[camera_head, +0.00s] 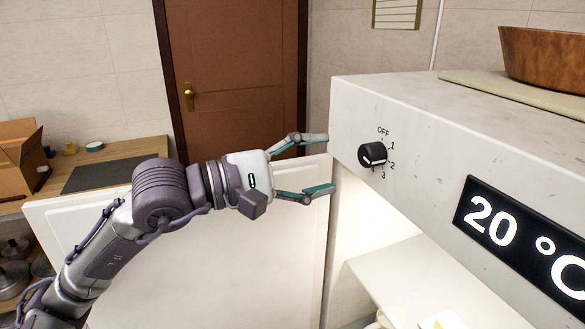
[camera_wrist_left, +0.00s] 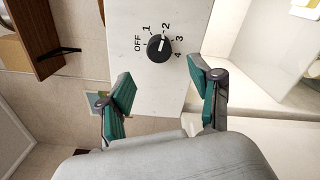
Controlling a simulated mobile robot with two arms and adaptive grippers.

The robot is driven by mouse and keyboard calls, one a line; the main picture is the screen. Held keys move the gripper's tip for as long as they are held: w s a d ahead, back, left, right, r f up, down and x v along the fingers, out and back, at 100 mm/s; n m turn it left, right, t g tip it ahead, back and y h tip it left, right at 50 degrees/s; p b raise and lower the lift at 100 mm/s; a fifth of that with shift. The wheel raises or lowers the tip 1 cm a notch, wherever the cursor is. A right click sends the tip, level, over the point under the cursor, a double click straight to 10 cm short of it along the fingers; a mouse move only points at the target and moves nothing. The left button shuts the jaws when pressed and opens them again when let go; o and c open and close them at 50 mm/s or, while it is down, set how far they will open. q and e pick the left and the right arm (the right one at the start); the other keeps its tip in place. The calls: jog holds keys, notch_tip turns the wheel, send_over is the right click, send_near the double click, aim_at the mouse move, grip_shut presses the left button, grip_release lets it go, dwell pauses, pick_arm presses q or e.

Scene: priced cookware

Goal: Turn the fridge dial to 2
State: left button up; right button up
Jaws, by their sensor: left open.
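The fridge dial (camera_head: 372,154) is a round black knob on the white front panel, with OFF and numbers printed around it. It also shows in the left wrist view (camera_wrist_left: 158,48), where its white mark points toward the 2. My left gripper (camera_head: 330,163) has green finger pads, stands open and empty, and is left of the dial, apart from it. In the left wrist view the left gripper's fingers (camera_wrist_left: 160,68) are spread to either side below the knob. My right gripper is in neither view.
A black display (camera_head: 520,235) reading 20 °C is on the panel right of the dial. The white fridge door (camera_head: 200,270) stands open behind my left arm, and a lit shelf (camera_head: 400,265) shows below the panel. A wooden bowl (camera_head: 545,60) sits on top.

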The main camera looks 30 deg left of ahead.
pick_arm(q)
jog(key=shift+v, duration=2)
